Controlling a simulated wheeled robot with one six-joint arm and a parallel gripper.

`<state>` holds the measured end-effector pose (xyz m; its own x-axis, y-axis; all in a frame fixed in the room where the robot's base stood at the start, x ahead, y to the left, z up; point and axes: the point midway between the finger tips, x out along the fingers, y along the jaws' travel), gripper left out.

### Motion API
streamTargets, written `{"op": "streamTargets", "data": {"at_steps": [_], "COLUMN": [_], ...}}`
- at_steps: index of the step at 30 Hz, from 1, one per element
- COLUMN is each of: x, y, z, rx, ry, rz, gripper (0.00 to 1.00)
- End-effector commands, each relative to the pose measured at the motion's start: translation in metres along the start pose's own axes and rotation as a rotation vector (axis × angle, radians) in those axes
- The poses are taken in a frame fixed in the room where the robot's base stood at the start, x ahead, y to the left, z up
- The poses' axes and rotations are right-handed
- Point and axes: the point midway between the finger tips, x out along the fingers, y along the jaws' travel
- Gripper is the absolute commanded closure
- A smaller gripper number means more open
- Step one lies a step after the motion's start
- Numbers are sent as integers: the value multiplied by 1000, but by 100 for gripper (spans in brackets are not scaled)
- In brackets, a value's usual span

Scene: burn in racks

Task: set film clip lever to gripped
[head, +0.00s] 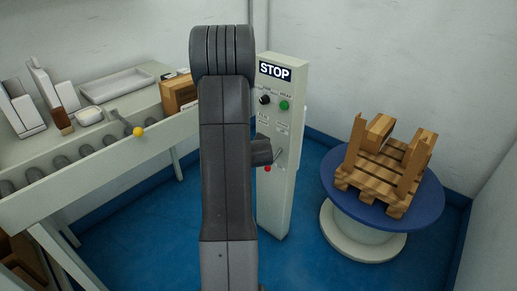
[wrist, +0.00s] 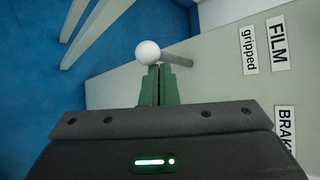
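The film clip lever shows in the wrist view as a white ball knob (wrist: 148,52) on a short grey rod, which runs right toward the panel. Labels reading FILM (wrist: 278,42) and gripped (wrist: 249,50) are on the panel to its right. My gripper (wrist: 158,68) has its green fingers together, with no clear gap. Their tips are at the lower right edge of the ball; I cannot tell whether they touch it. In the head view my arm hides the white knob and the fingertips, in front of the grey control post (head: 278,205).
The post carries a STOP sign (head: 275,71), a black knob (head: 265,99), a green button (head: 284,105) and a red-tipped lever (head: 268,169). A conveyor table (head: 100,172) stands left. A blue turntable (head: 420,205) with a wooden pallet (head: 375,172) stands right.

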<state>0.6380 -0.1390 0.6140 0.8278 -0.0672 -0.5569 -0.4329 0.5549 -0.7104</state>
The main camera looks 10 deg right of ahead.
Motion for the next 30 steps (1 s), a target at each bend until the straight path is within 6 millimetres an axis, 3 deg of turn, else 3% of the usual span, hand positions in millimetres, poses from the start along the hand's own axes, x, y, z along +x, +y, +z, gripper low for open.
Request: {"op": "streamTargets", "data": {"at_steps": [10, 30], "x": [-7, -8], "y": [-15, -17], "z": [6, 6], "rx": [-1, -1], "ry": [0, 0], "rz": [-2, -1], "gripper": [100, 100]}}
